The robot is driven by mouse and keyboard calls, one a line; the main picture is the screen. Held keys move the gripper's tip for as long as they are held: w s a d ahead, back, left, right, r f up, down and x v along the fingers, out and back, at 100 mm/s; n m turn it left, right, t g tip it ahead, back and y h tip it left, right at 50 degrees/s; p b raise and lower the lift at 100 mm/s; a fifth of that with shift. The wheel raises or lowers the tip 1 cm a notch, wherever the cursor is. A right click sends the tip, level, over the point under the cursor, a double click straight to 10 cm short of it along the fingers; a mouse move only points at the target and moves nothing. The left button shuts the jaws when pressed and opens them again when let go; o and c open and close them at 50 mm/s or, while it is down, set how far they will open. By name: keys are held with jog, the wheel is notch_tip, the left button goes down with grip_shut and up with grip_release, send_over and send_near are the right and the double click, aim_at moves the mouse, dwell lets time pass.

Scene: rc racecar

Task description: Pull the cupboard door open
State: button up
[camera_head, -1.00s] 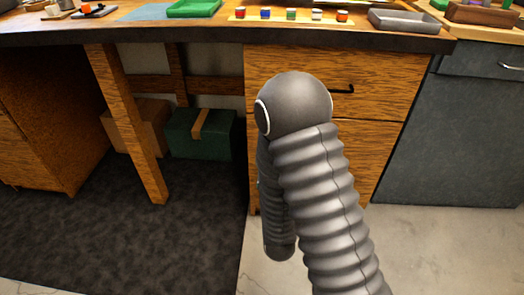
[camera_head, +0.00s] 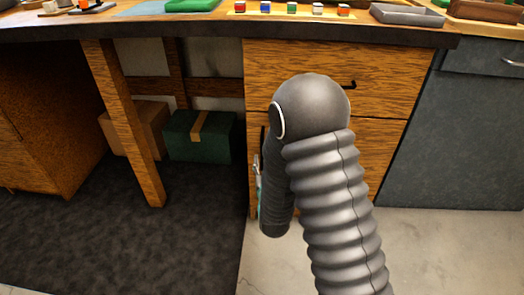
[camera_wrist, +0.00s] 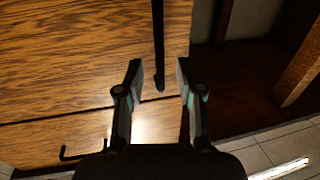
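The wooden cupboard door (camera_head: 375,150) is closed, below a drawer at the right part of the bench. In the wrist view the door (camera_wrist: 70,50) fills the left, with a black vertical bar handle (camera_wrist: 158,35) near its edge. My gripper (camera_wrist: 159,73) is open. Its two fingers stand on either side of the handle's end, with gaps showing on both sides. Whether the fingers reach the handle's depth is hard to tell. In the head view my arm covers much of the door and most of the gripper.
The drawer above has a black handle (camera_head: 349,86); it shows at lower left in the wrist view (camera_wrist: 82,150). A grey cabinet (camera_head: 455,140) stands to the right. Left are a wooden leg (camera_head: 125,125), a green box (camera_head: 200,138) and open floor.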

jog(key=w, duration=0.5)
jog(key=shift+w+a, duration=0.35)
jog(key=shift+a, duration=0.05)
grip_shut()
